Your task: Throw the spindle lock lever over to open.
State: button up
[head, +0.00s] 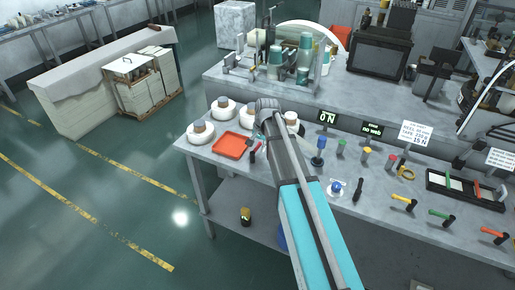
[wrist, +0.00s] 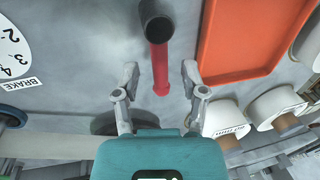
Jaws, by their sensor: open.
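A red lever (wrist: 160,70) with a round black end (wrist: 157,22) stands out from the grey bench surface in the wrist view. I take it for the spindle lock lever; no label on it is readable. My gripper (wrist: 160,71) is open, with one finger on each side of the red bar and a visible gap to both. I cannot tell how far the fingertips are from it in depth. In the head view a small red piece (head: 257,148) shows beside my arm, right of the orange tray; my arm hides most of that spot and the gripper.
The orange tray (wrist: 240,40) lies close on the right in the wrist view, with white rolls (wrist: 270,106) beyond it. A dial marked BRAKE (wrist: 12,52) is at the left. In the head view, coloured levers (head: 440,216) line the bench front.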

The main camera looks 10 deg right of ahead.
dwell(0.3)
grip_shut()
